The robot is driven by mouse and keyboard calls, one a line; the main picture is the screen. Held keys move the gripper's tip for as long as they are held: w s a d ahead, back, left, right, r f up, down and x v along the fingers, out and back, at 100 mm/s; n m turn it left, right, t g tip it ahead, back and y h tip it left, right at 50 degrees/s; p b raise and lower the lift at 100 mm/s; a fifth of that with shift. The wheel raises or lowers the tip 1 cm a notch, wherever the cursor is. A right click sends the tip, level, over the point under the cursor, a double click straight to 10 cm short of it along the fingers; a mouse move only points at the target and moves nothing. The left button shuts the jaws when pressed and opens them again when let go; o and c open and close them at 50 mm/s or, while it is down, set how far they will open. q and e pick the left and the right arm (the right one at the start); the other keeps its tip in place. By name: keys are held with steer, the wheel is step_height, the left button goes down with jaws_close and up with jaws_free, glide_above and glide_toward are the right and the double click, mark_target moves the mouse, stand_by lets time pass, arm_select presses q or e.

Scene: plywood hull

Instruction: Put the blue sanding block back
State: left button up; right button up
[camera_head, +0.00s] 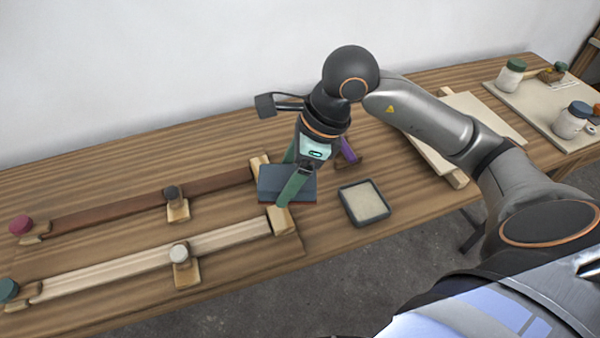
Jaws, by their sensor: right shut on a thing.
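The blue sanding block (271,184) is a flat dark blue block with a reddish lower edge, near the middle of the bench. My right gripper (285,183) reaches down over it, with one green finger along its near side and the other partly hidden behind it. It is shut on the block. The block is at or just above the bench top; I cannot tell if it touches. It is close to the right ends of two wooden strips. My left gripper is not in view.
A dark-rimmed tray with a pale inside (364,216) lies to the right of the block. A purple object (349,151) stands behind. A brown strip (120,205) and a pale strip (120,268) with knobbed clamps lie left. Jars (573,120) stand on a board at far right.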

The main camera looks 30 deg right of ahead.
steer(key=m, duration=0.2)
steer(key=m+t+h, duration=0.1)
steer(key=m, duration=0.1)
steer(key=shift+d+r, duration=0.35)
steer(key=shift+r, duration=0.05)
steer(key=shift+d+m, duration=0.1)
steer(key=shift+m, duration=0.2)
steer(key=shift+w+d, duration=0.2)
steer(key=w+d+f, duration=0.2)
steer(key=w+f, duration=0.1)
steer(key=w+d+f, duration=0.6)
steer(key=w, duration=0.1)
steer(key=shift+w+d+f, duration=0.25)
steer(key=shift+f, duration=0.2)
step_height(320, 180, down, 2)
steer(key=shift+f+p, duration=0.25)
steer(key=shift+p, duration=0.25)
steer(key=shift+f, duration=0.25)
